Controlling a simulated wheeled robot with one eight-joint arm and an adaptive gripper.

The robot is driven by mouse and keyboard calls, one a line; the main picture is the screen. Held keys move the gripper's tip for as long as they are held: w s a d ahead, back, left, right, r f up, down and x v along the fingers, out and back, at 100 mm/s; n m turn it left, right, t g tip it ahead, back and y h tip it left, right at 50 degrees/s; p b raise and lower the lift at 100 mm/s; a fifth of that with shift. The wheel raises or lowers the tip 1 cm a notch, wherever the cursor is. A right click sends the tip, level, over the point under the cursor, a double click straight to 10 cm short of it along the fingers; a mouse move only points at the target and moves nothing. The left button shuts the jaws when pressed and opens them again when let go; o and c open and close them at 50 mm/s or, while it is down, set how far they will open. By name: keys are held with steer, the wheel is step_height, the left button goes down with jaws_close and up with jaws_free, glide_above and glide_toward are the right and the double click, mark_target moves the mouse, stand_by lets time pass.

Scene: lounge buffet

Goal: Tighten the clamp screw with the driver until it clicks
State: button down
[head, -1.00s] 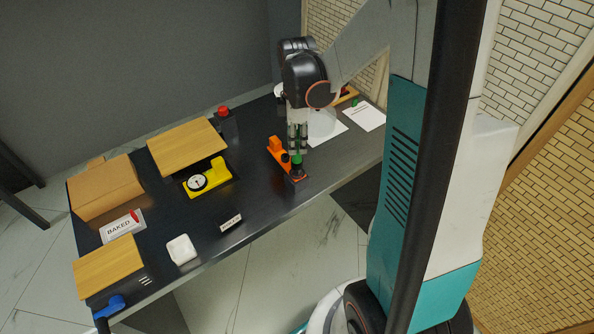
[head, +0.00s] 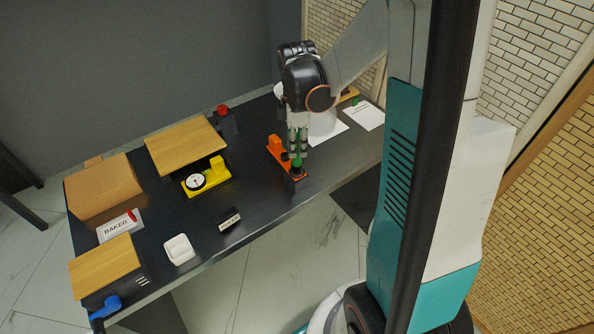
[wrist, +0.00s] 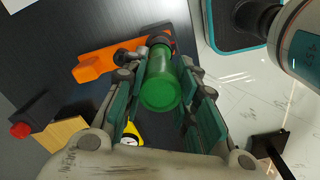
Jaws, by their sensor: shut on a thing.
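The driver has a green handle (wrist: 160,85), seen nearly end-on between my fingers in the wrist view; it also shows small in the head view (head: 297,163). My gripper (head: 298,150) points down over the front end of the orange clamp (head: 276,147) and is shut on the driver. In the wrist view the clamp (wrist: 103,62) lies behind the driver, with a dark round part at the driver's far end. The driver's tip and the screw head are hidden, so I cannot tell how they meet.
A yellow block with a dial (head: 208,178) stands left of the clamp. A red button on a dark box (head: 223,112) is at the back. White papers (head: 363,115) lie at the right.

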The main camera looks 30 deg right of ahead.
steer(key=shift+f+b, duration=0.4)
steer(key=shift+f, duration=0.1)
stand_by(0.4)
steer(key=c, duration=1.2)
jaws_free()
step_height(320, 180, up, 12)
steer(key=shift+a+r, duration=0.1)
steer(key=s+a+r+m+t+h+p, duration=0.1)
steer(key=s+a+r+m+t+h, duration=0.1)
steer(key=s+a+r+m, duration=0.35)
steer(key=s+a+f+m+t, duration=0.1)
steer(key=s+a+m, duration=0.1)
steer(key=a, duration=0.1)
steer(key=s+a+f+m+t+y+b, duration=0.1)
steer(key=s+a+m+t, duration=0.1)
steer(key=s, duration=0.1)
steer(key=s+a+f+m+t+y, duration=0.1)
steer(key=s+a+m+t, duration=0.1)
steer(key=a+m, duration=0.1)
steer(key=shift+s+a+f, duration=0.2)
steer(key=shift+a, duration=0.1)
